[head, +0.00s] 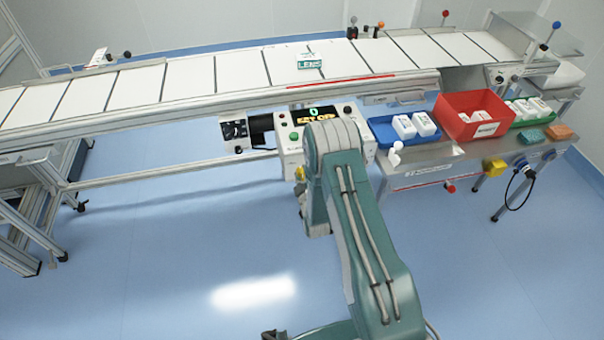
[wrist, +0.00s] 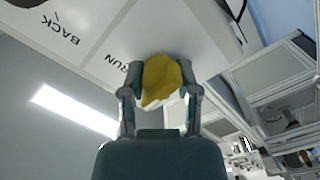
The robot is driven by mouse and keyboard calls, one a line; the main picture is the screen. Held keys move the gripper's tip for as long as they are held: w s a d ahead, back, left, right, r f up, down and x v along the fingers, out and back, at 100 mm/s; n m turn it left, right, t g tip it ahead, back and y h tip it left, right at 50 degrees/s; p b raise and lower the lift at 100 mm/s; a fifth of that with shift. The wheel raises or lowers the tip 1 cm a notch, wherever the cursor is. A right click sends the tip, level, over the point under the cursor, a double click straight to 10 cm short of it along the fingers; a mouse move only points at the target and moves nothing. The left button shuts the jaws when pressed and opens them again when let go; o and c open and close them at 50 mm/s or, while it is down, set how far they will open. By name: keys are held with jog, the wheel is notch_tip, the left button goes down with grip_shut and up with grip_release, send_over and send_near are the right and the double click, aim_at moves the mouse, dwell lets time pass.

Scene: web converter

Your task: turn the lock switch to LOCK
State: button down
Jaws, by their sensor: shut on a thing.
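In the wrist view a yellow switch knob (wrist: 161,80) sits between the two fingers of my gripper (wrist: 160,98), which is shut on it. The knob is on a pale panel (wrist: 110,45) with the words BACK and RUN printed to its left. Thin dark lines run from the labels. No LOCK label can be read in this view, and part of the panel is hidden by the knob and fingers.
A conveyor (head: 200,77) with white panels runs along the back. At right a steel table (head: 440,170) holds a red bin (head: 465,120), a blue tray (head: 385,132) and a green tray (head: 530,115). A small black-faced box (head: 234,130) hangs left of the control box.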

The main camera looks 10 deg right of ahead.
jog(key=n, duration=0.4)
jog(key=shift+a+n, duration=0.15)
jog(key=shift+n, duration=0.15)
jog(key=shift+f+n, duration=0.1)
jog(key=shift+n, duration=1.6)
jog(key=shift+f, duration=0.1)
jog(key=shift+c, duration=1.7)
grip_release()
jog(key=s, duration=1.2)
